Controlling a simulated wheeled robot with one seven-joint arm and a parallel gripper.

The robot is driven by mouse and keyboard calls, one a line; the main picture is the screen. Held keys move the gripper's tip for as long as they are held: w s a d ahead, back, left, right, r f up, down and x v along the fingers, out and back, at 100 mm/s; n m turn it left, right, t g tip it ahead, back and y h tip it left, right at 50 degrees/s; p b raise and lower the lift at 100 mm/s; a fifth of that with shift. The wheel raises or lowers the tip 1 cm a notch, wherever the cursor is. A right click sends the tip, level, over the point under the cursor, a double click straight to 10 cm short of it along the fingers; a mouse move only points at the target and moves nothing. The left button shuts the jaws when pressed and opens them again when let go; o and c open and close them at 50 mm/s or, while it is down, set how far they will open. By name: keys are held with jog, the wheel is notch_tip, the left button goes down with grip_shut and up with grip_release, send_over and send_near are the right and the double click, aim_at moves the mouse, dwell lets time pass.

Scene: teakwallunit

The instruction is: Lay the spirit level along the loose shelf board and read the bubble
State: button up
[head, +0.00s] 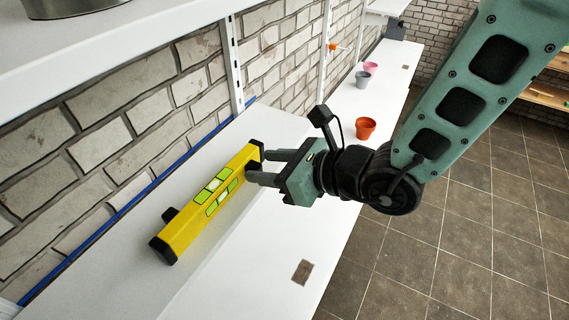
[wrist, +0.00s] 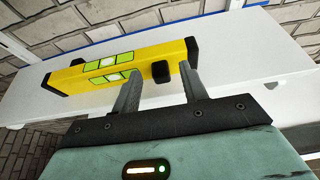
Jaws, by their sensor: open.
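The yellow spirit level (head: 212,197) with black end caps and green vials lies on the white shelf board (head: 143,285), running along it in the head view. A black knob sticks out near its lower left end. My gripper (head: 256,167) is open beside the level's upper right end, its fingers pointing at it. In the wrist view the level (wrist: 150,61) lies just past my fingertips (wrist: 158,78), and a black knob shows between them. Whether the fingers touch the level cannot be told. The bubble positions are too small to read.
An orange pot (head: 365,129), a grey pot (head: 362,79) and a pink pot (head: 371,67) stand farther along the white surface. A brick wall (head: 130,97) borders the board, with a white upright (head: 232,62) against it. The tiled floor (head: 470,240) is open at right.

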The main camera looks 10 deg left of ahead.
jog(key=p+v, duration=0.1)
jog(key=v, duration=0.1)
jog(key=p+v, duration=0.2)
jog(key=shift+w+a+r, duration=0.1)
jog(key=shift+r, duration=0.2)
jog(key=p+v, duration=0.2)
jog(key=p, duration=0.7)
jog(key=shift+f, duration=0.15)
jog(key=shift+f+p, duration=0.1)
jog(key=shift+p, duration=0.3)
